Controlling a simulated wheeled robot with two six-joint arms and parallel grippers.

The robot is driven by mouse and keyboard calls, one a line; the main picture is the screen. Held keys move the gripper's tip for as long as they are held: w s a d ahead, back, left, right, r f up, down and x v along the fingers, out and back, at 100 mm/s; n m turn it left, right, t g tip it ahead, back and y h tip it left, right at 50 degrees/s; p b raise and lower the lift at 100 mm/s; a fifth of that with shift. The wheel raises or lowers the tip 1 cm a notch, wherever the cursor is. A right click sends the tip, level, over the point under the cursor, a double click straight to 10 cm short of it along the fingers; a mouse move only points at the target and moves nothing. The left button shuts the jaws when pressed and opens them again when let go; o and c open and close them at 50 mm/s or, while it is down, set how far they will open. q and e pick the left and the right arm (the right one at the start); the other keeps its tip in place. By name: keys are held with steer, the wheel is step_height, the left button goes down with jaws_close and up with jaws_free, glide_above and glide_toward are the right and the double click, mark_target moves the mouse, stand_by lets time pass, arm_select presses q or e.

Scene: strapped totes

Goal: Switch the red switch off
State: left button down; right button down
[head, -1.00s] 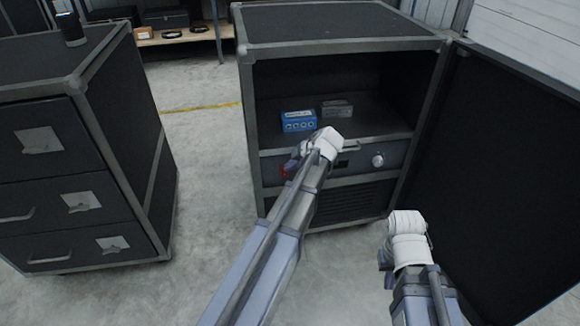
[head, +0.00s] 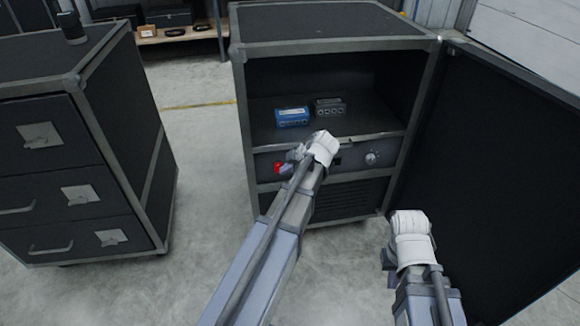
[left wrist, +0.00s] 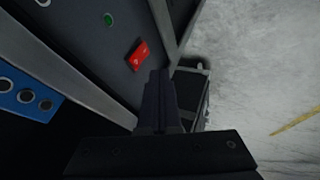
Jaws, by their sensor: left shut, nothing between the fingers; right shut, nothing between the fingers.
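The red switch (head: 279,168) is a small rocker at the left end of the panel inside the open cabinet. In the left wrist view it (left wrist: 138,55) sits on the dark panel, with a round green light (left wrist: 108,19) near it. I cannot tell which way the rocker is tipped. My left gripper (head: 291,158) is shut and empty, just right of the switch in the head view. In the left wrist view its closed fingertips (left wrist: 159,73) are close beside the switch, seemingly apart from it. My right gripper (head: 388,261) is shut, low in front of the open door.
The cabinet (head: 330,22) has a blue box (head: 292,117) and a grey box (head: 329,107) on its shelf. A knob (head: 371,158) is on the panel's right. The open door (head: 490,170) stands at right. A drawer case (head: 55,150) stands at left, with clear floor between.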

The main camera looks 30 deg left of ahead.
arm_select(q)
steer(key=d+r+p, duration=0.4)
steer(key=r+p, duration=0.4)
steer(key=shift+d+r, duration=0.25)
steer(key=shift+r, duration=0.05)
steer(key=shift+w, duration=0.15)
steer(key=s+d+f+m+g+h, duration=0.1)
steer(key=s+d+f+m+h, duration=0.15)
steer(key=s+d+m, duration=1.05)
steer(key=s+d+f+m+g+h, duration=0.15)
steer(key=s+d+m+h, duration=0.25)
steer(key=s+d+m, duration=0.85)
steer(key=w+a+r+m+p, duration=0.1)
steer(key=w+r+p, duration=0.1)
steer(key=r+p, duration=1.1)
steer(key=w+a+r+m+p, duration=0.1)
steer(key=w+r+p, duration=0.1)
steer(key=r+p, duration=1.1)
steer(key=shift+w+r+p, duration=0.15)
steer(key=shift+r+p, duration=0.2)
steer(key=shift+p, duration=0.35)
